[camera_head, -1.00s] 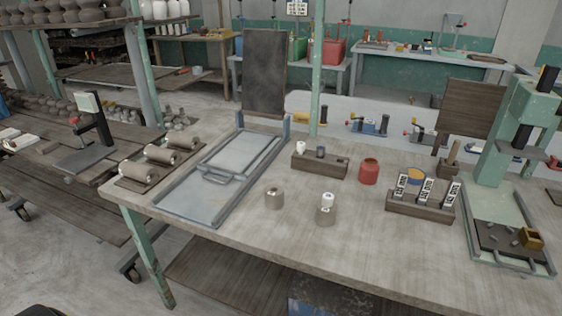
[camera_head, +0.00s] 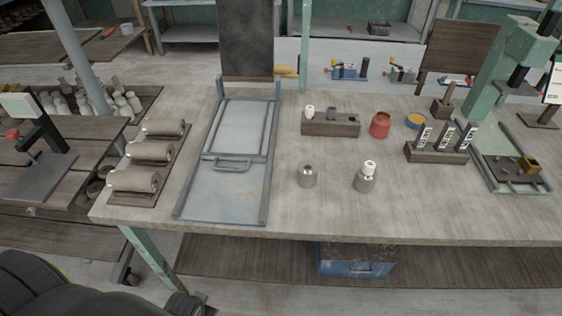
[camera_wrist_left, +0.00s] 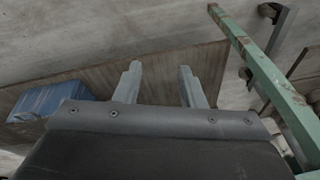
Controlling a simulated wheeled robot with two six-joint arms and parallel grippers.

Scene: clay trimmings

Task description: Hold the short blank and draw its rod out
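Two small grey-brown clay cylinders stand upright on the table (camera_head: 300,217). The left blank (camera_head: 308,178) looks slightly lower and has a small pale spot in its dark top. The right blank (camera_head: 365,184) has a white knob-like piece (camera_head: 369,167) on top. I cannot tell how deep any rod sits in either. In the left wrist view my left gripper (camera_wrist_left: 160,82) has its two fingers apart with nothing between them, away from both blanks. My right gripper is in neither view.
Three clay rolls (camera_head: 150,152) lie on a board at the left. A metal sliding tray (camera_head: 231,190) is beside them. Behind the blanks are a wooden block (camera_head: 330,125) and red jar (camera_head: 380,126). A labelled rack (camera_head: 436,153) stands right. A blue crate (camera_head: 350,268) sits below.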

